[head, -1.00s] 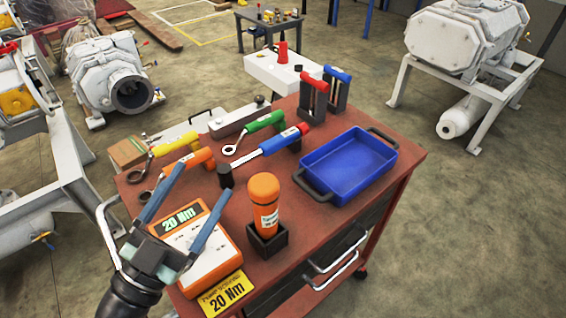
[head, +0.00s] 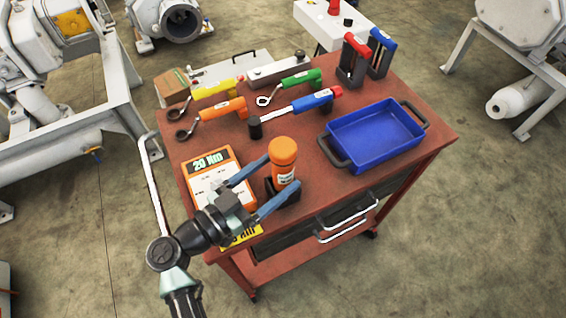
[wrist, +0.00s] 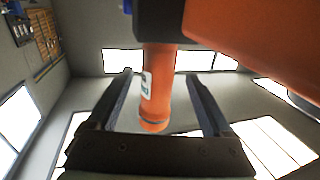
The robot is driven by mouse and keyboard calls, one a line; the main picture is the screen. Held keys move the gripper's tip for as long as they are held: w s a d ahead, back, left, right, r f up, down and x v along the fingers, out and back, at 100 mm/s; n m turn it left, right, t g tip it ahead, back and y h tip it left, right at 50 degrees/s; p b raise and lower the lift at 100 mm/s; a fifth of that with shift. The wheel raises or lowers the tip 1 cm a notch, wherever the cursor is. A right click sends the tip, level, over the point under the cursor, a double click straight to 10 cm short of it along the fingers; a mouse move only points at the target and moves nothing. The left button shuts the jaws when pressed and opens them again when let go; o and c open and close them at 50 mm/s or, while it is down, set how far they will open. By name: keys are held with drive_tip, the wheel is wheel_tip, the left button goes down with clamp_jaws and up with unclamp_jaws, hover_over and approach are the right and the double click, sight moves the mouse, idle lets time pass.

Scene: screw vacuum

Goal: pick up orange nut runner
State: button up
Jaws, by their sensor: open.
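The orange nut runner (head: 284,152) stands upright in a small black holder (head: 284,194) near the front edge of the red cart. It has a rounded orange top and a white label. My gripper (head: 284,171) is open, with its two blue-grey fingers reaching toward the nut runner from the lower left, one on each side in the picture. In the wrist view, the nut runner (wrist: 157,95) appears upside down between the spread fingers, and the black holder (wrist: 160,22) covers its other end. I cannot tell whether either finger touches it.
A white and orange 20 Nm box (head: 215,178) lies left of the holder on the red cart (head: 395,170). A blue tray (head: 375,138) stands to the right. Yellow (head: 215,88), orange (head: 222,110), green (head: 300,80) and blue-handled (head: 310,102) tools lie behind.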

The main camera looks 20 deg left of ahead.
sight(294, 162)
drive_tip(key=x, duration=0.5)
drive_tip(key=shift+d, duration=0.2)
drive_tip(key=shift+c, duration=0.2)
clamp_jaws()
idle(1.0)
